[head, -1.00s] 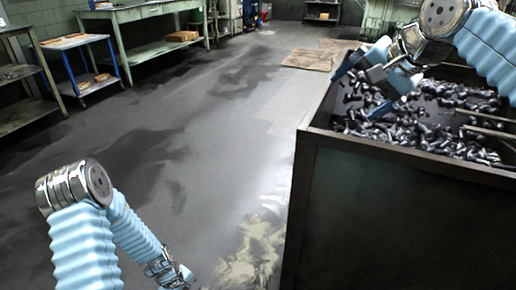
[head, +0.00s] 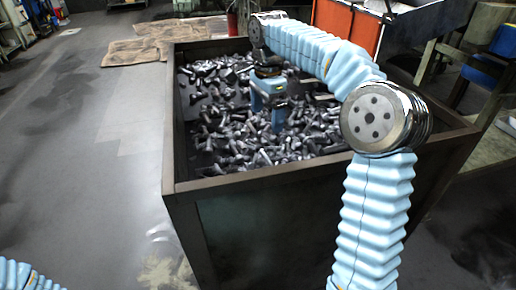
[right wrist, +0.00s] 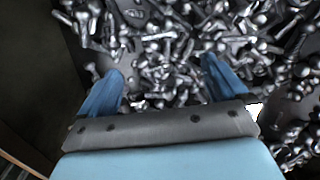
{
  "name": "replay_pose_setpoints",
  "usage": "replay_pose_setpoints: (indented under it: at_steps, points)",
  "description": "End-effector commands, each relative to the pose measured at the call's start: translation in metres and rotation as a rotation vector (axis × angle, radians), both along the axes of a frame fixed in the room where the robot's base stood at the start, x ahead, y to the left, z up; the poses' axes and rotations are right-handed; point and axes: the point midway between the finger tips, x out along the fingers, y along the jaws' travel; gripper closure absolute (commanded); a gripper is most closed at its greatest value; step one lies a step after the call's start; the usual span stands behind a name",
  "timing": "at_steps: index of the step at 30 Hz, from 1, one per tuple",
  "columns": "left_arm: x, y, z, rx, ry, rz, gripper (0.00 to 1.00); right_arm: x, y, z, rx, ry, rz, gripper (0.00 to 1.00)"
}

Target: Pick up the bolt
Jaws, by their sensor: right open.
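Many grey metal bolts (head: 232,142) lie in a loose heap in a large dark metal bin (head: 270,210) in the head view. I cannot single out one bolt as the task's bolt. My right gripper (head: 266,115) reaches down over the heap inside the bin, with its blue fingers apart and nothing seen between them. In the right wrist view the open right gripper (right wrist: 162,80) faces the bolts (right wrist: 165,50), which show beyond and between its fingers. Whether the fingertips touch any bolt is unclear. My left gripper is out of view.
The bin's rim (head: 170,150) stands up around the heap. An orange panel (head: 346,24) and a bench (head: 480,60) stand behind and to the right. Brown mats (head: 140,50) lie on the floor at the back left. The floor at left is clear.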

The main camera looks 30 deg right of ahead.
Motion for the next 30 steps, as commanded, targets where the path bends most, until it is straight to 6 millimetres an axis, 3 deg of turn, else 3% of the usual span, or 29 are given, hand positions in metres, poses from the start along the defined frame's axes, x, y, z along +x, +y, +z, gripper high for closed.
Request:
replay_pose_setpoints:
  at_steps: [9,16,24,30]
  points:
    - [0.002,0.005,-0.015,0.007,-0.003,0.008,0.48,-0.001,-0.001,-0.066,-0.001,0.004,-0.001,0.0]
    - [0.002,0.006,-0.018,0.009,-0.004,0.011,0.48,-0.001,-0.001,-0.086,0.0,0.002,0.001,0.0]
    - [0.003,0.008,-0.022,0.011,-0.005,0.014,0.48,-0.003,-0.001,-0.127,0.0,0.002,0.0,0.0]
    - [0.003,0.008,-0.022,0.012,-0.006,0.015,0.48,-0.003,-0.001,-0.131,0.0,-0.001,0.001,0.0]
